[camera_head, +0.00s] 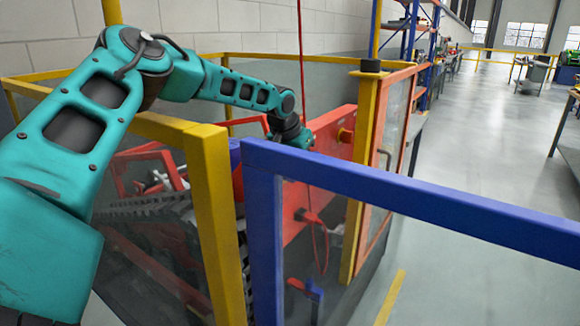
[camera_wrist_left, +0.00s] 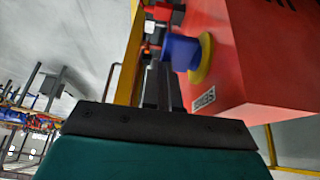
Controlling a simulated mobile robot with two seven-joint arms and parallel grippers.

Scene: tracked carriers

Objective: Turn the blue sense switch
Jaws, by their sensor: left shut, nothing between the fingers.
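In the left wrist view, the blue switch (camera_wrist_left: 182,52) is a blue knob on a yellow ring, fixed to the side of a red box (camera_wrist_left: 250,65). A small pale label (camera_wrist_left: 204,100) is on the box below it. My left gripper's dark fingers (camera_wrist_left: 163,82) are shut and empty, close beside the knob; I cannot tell whether they touch it. In the head view, my teal left arm reaches over the fence, and its wrist end (camera_head: 297,136) is at the red panel (camera_head: 335,155). The blue knob and fingertips are hidden there. My right gripper is out of view.
A blue rail (camera_head: 400,195) crosses the foreground, and yellow fence posts (camera_head: 210,220) stand around the cell. A red cable (camera_head: 318,240) hangs in front of the red panel. A tracked machine (camera_head: 150,205) is inside the fence. The floor at right (camera_head: 465,140) is open.

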